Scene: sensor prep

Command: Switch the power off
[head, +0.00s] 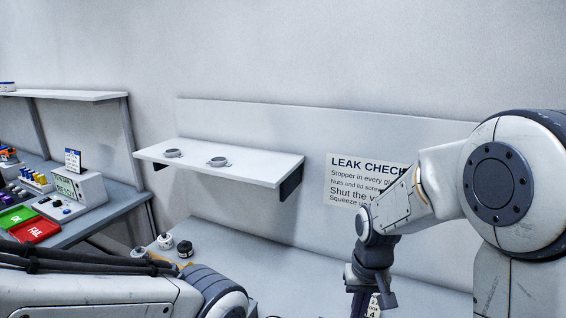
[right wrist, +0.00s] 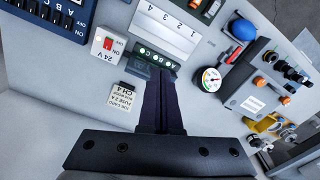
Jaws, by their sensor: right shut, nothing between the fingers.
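The power switch is a white box marked "24 V" and "ON" with a small red rocker (right wrist: 108,43), in the upper left of the right wrist view. My right gripper (right wrist: 160,78) is shut and empty, its dark fingers pointing up the picture. The fingertips overlap a small dark strip with green round marks (right wrist: 157,57), to the right of the switch; I cannot tell whether they touch it. In the head view my right gripper (head: 362,300) is at the lower edge and partly cut off. My left arm shows at the lower left, but its gripper is out of view.
A dark blue ON/OFF switch panel (right wrist: 48,18) lies at the upper left of the wrist view. A wall shelf (head: 225,165) with two small grey parts is behind.

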